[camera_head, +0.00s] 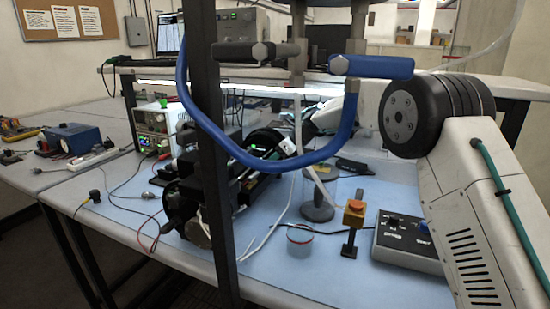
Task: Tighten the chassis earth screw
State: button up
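I cannot make out a chassis earth screw in the head view; it is hidden or too small to tell. A dark, bulky piece of equipment (183,205) lies on the blue mat (300,265) left of centre, partly behind a dark upright post. Thin wires run from its left side, but I cannot tell where they end. My gripper cannot be made out in this view.
The dark post (208,150) and a looping blue hose (250,160) cross the foreground. A grey control box (405,240), a small yellow-and-orange block (354,212) and a clear glass (300,240) stand on the mat. Blue instrument (75,138) and loose tools lie left.

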jog(key=c, duration=1)
jog(key=shift+s+m+t+h, duration=0.15)
jog(key=shift+m+t+h, duration=0.15)
jog(key=shift+m+t, duration=0.4)
jog(key=o, duration=1)
jog(key=v, duration=0.7)
jog(key=shift+d+r, duration=0.25)
jog(key=shift+r, duration=0.05)
